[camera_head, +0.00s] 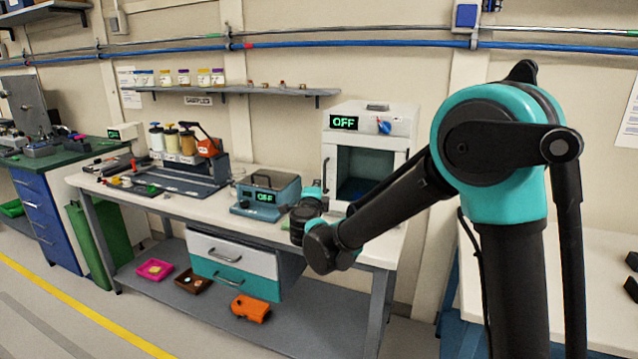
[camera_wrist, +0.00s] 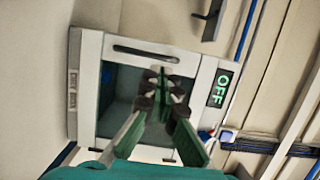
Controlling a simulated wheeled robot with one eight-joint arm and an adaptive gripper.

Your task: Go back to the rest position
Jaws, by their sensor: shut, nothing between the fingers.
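My arm reaches out over the workbench, bent at the elbow, with its wrist (camera_head: 306,215) low in front of the white oven-like box (camera_head: 402,124). In the wrist view my gripper (camera_wrist: 163,88) is shut and empty, with its dark fingertips in front of the box's dark chamber (camera_wrist: 118,88). I cannot tell how far the fingertips are from the box. In the head view the fingers are too small and partly hidden to make out clearly.
The workbench (camera_head: 285,233) holds a teal device (camera_head: 268,195) showing OFF, close left of my wrist, and a bottle rack (camera_head: 178,157). A shelf (camera_head: 245,91) runs above. Pink (camera_head: 154,269) and brown (camera_head: 191,281) trays and an orange object (camera_head: 250,309) lie below.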

